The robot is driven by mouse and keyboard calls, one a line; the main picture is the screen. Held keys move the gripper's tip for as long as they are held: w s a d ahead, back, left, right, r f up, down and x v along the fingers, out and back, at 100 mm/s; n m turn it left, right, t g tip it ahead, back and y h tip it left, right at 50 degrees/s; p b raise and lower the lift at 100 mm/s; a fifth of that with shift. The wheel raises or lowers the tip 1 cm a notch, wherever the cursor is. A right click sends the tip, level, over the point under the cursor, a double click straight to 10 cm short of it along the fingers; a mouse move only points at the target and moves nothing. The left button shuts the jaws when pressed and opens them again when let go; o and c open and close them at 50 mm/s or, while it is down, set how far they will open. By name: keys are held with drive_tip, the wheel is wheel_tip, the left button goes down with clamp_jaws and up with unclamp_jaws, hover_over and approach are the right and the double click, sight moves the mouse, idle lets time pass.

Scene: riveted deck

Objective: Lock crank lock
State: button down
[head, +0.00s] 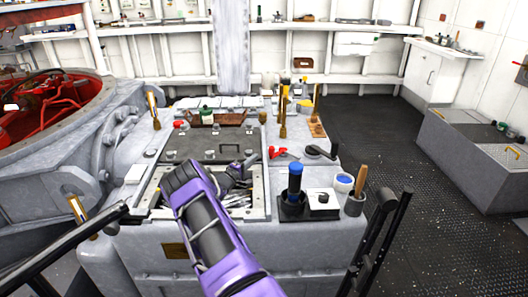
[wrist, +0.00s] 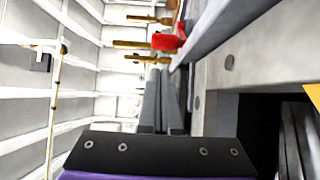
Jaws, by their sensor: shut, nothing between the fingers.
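My gripper (head: 243,170) is over the open compartment in the grey deck console, with my purple arm reaching up from the bottom. Its two grey fingers (wrist: 162,98) are together in the wrist view, with nothing seen between them. A small red lever (head: 284,152) is on the console just right of the gripper, apart from it. A red part (wrist: 168,41) shows beyond the fingertips in the wrist view; I cannot tell if it is the same lever. A black crank handle (head: 321,151) lies to the right of the red lever. I cannot tell which part is the crank lock.
Upright brass-coloured levers (head: 283,115) stand behind the gripper. A blue-topped black cylinder (head: 294,182), a white box (head: 322,200) and a pot with a wooden handle (head: 356,203) stand front right. A dark hatch lid (head: 205,143) is behind the opening.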

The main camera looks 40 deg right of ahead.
sight(270, 152)
drive_tip(key=b+x, duration=0.1)
drive_tip(key=x, duration=0.5)
drive_tip(key=shift+w+d+f, duration=0.1)
drive_tip(key=shift+d, duration=0.3)
drive_tip(key=shift+w+d+b, duration=0.2)
drive_tip(key=shift+d+b, duration=0.15)
drive_tip(key=shift+d, duration=0.3)
drive_tip(key=shift+s+a+r+p, duration=0.1)
drive_tip(key=shift+s+r+p, duration=0.1)
drive_tip(key=shift+s+p, duration=0.2)
drive_tip(key=shift+s+f, duration=0.1)
drive_tip(key=shift+s, duration=0.9)
